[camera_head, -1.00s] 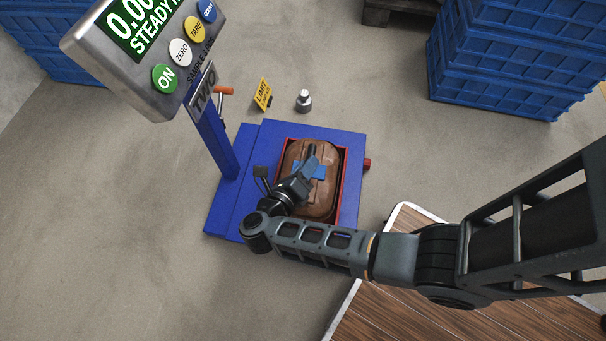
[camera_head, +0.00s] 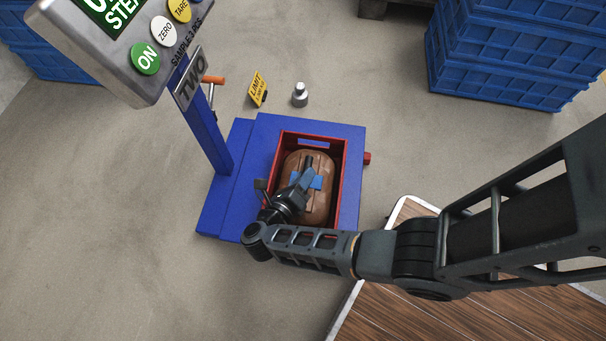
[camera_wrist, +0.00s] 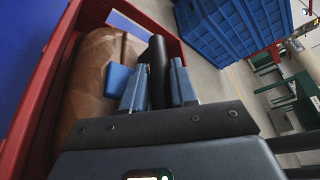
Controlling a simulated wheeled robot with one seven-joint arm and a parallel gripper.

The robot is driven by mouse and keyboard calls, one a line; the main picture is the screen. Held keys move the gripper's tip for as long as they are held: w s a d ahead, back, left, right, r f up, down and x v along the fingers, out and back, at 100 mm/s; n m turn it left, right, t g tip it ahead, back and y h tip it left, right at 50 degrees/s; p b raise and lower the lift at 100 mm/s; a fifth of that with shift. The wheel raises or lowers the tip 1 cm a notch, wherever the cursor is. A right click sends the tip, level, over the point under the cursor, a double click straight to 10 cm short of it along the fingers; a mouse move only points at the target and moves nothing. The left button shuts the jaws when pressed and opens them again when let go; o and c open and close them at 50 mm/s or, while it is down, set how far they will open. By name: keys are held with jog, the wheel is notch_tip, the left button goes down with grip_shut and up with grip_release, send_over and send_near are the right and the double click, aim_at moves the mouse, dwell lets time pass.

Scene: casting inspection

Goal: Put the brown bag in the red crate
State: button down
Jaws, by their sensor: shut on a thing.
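The brown bag (camera_head: 318,207) is inside the red crate (camera_head: 343,174), below its rim as far as the head view shows. The crate stands on the blue scale platform (camera_head: 262,137). My gripper (camera_head: 309,178) reaches down over the bag and is shut on its dark handle. In the wrist view the gripper (camera_wrist: 159,88) has its fingers around the dark handle, with the brown bag (camera_wrist: 92,75) beside it and the crate's red wall (camera_wrist: 38,88) at the left. Whether the bag rests on the crate floor is hidden.
The scale's display post (camera_head: 208,125) rises left of the crate. A yellow limit sign (camera_head: 257,89) and a metal weight (camera_head: 299,95) stand on the floor behind. Blue crates (camera_head: 510,55) are stacked at back right. A wood-topped surface (camera_head: 440,315) lies at front right.

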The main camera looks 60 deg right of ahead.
dwell(0.3)
jog(key=c, duration=1.3)
grip_release()
jog(key=shift+f, duration=0.15)
jog(key=shift+c, duration=0.2)
jog(key=o, duration=0.5)
jog(key=shift+c, duration=0.2)
jog(key=shift+a+r, duration=0.1)
jog(key=shift+r, duration=0.15)
jog(key=p+v, duration=0.1)
jog(key=v, duration=1)
jog(key=shift+a, duration=0.4)
jog(key=shift+s, duration=0.1)
